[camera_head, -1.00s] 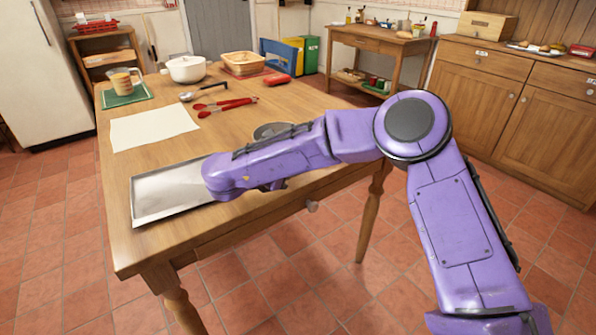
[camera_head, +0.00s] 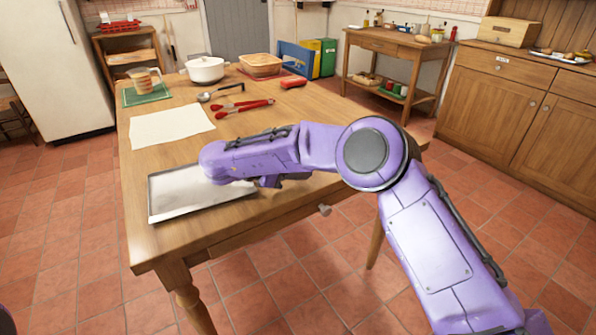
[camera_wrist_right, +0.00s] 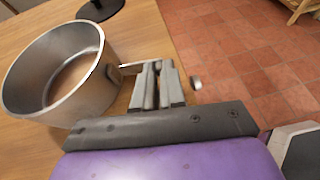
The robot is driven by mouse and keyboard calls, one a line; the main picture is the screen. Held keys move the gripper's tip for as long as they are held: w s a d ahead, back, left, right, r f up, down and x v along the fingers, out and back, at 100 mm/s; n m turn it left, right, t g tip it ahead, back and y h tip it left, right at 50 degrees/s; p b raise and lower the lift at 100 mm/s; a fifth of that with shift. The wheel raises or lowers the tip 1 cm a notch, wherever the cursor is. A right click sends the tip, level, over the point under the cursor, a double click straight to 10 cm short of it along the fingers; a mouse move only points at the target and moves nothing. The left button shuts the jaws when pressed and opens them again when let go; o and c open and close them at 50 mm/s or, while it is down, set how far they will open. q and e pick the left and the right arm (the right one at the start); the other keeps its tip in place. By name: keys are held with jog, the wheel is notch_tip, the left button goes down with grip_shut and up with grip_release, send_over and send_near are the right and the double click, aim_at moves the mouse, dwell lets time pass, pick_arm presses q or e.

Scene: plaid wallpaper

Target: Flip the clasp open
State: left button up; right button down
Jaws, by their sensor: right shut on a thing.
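A round metal cake ring (camera_wrist_right: 58,75) stands on the wooden table at the left of the right wrist view. A thin metal clasp lever (camera_wrist_right: 131,68) sticks out from its side toward my right gripper (camera_wrist_right: 153,68). The gripper's two grey fingers are close together beside the ring, shut on the end of the clasp lever, which they partly hide. In the head view my purple right arm hides the ring and the clasp. My left gripper is not in view.
A grey baking tray (camera_head: 185,192) and white paper (camera_head: 170,127) lie at the table's left. Red-handled tongs (camera_head: 243,107), a white pot (camera_head: 205,72) and a basket (camera_head: 262,65) are farther back. A drawer knob (camera_head: 324,209) juts from the table's front.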

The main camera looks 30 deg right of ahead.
dwell(0.8)
jog(key=c, duration=1.2)
grip_release()
jog(key=shift+a, duration=0.1)
jog(key=v, duration=0.9)
jog(key=shift+a+r+p, duration=0.15)
jog(key=shift+a+p, duration=0.1)
jog(key=shift+p, duration=0.1)
jog(key=shift+a+r, duration=0.1)
jog(key=shift+a, duration=0.3)
jog(key=shift+o, duration=0.4)
jog(key=shift+w, duration=0.1)
